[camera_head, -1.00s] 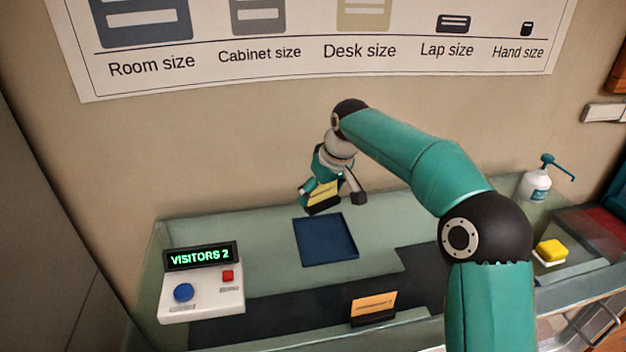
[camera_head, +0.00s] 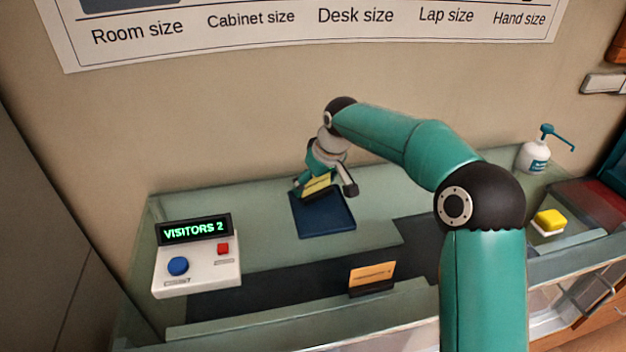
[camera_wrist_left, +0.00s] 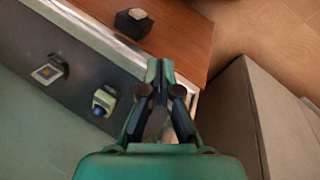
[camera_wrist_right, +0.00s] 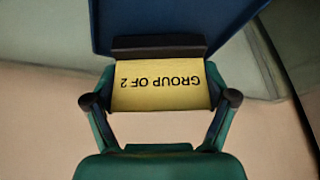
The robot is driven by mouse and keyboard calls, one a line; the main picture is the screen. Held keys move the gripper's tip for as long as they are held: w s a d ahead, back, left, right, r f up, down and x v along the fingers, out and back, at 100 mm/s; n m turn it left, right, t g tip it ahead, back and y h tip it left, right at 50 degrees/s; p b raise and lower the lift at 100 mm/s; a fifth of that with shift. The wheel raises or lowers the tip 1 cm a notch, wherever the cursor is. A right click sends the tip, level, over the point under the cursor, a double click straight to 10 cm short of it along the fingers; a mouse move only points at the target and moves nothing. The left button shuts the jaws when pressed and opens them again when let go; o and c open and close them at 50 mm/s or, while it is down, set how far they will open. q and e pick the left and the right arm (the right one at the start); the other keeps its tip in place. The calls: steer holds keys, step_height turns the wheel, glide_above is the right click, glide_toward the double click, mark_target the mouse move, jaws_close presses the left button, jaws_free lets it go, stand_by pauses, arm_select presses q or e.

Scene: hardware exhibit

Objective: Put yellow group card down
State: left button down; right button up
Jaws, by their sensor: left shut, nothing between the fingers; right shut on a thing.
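The yellow group card (camera_head: 316,185), on a black base, is in my right gripper (camera_head: 325,189). In the right wrist view the card (camera_wrist_right: 160,88) reads "GROUP OF 2", upside down, between the fingers, with the black base (camera_wrist_right: 158,47) beyond it. The blue tray (camera_head: 327,220) lies on the glass counter, and the card is at its back edge. I cannot tell whether the base touches the tray. My left gripper (camera_wrist_left: 163,70) is shut and empty in the left wrist view; it is out of the head view.
An orange card (camera_head: 372,275) in a black holder stands at the front. A white button box (camera_head: 205,272) with a "VISITORS 2" display is at left. A pump bottle (camera_head: 535,157) and yellow sponge-like block (camera_head: 549,220) are at right. The wall is close behind the tray.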

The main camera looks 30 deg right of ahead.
steer(key=shift+f+b, duration=0.3)
steer(key=shift+f, duration=0.25)
stand_by(0.4)
steer(key=o, duration=1)
steer(key=shift+o, duration=0.2)
steer(key=v, duration=1.2)
